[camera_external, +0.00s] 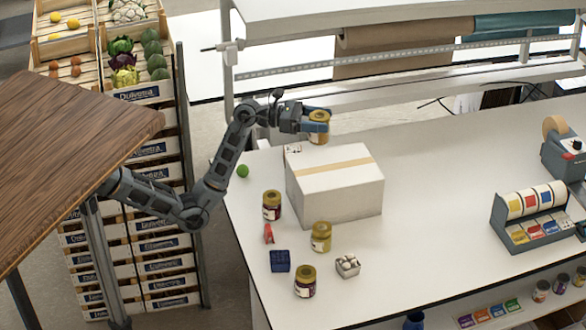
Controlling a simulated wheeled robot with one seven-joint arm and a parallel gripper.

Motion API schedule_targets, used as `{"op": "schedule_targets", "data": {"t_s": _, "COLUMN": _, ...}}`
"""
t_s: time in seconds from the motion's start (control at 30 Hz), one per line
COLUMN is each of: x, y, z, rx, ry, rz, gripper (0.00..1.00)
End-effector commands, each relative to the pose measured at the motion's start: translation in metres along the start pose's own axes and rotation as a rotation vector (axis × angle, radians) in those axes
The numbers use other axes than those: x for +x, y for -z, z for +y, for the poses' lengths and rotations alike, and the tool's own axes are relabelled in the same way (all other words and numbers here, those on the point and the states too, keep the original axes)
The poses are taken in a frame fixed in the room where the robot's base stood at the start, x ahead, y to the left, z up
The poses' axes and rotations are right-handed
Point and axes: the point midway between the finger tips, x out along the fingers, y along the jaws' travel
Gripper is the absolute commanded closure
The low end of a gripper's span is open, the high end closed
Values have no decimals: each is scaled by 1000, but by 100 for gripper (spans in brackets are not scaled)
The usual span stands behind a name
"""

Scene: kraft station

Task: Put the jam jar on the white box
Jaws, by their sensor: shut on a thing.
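My gripper (308,122) is shut on a small jar (319,133) with a gold-coloured lid. The jar is upright, and its contents are partly hidden by the fingers. It shows just above the far edge of the white box (345,199) in the picture. I cannot tell whether it is over the box or behind it. The white box is closed, with a tan tape strip along its top, and stands on the white table.
Several things stand left and in front of the box: a dark jar (271,206), a yellow jar (321,238), another dark jar (305,283), a blue carton (280,261), a small white-filled box (347,266) and a green ball (242,171).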

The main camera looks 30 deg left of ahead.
Motion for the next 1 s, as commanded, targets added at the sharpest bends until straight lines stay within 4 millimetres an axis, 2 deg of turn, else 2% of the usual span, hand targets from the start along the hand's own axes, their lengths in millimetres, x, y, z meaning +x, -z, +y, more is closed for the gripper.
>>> {"op": "schedule_targets", "data": {"t_s": 0.2, "x": 31, "y": -2, "z": -36, "rx": -2, "ry": 78, "rz": -4, "gripper": 81}}
{"op": "schedule_targets", "data": {"t_s": 0.57, "x": 30, "y": 44, "z": -34, "rx": -2, "ry": 76, "rz": -2, "gripper": 81}}
{"op": "schedule_targets", "data": {"t_s": 0.67, "x": 29, "y": 52, "z": -26, "rx": -3, "ry": 73, "rz": -2, "gripper": 81}}
{"op": "schedule_targets", "data": {"t_s": 0.77, "x": 26, "y": 61, "z": -11, "rx": -4, "ry": 72, "rz": -1, "gripper": 81}}
{"op": "schedule_targets", "data": {"t_s": 1.0, "x": 18, "y": 91, "z": 38, "rx": -4, "ry": 71, "rz": -1, "gripper": 81}}
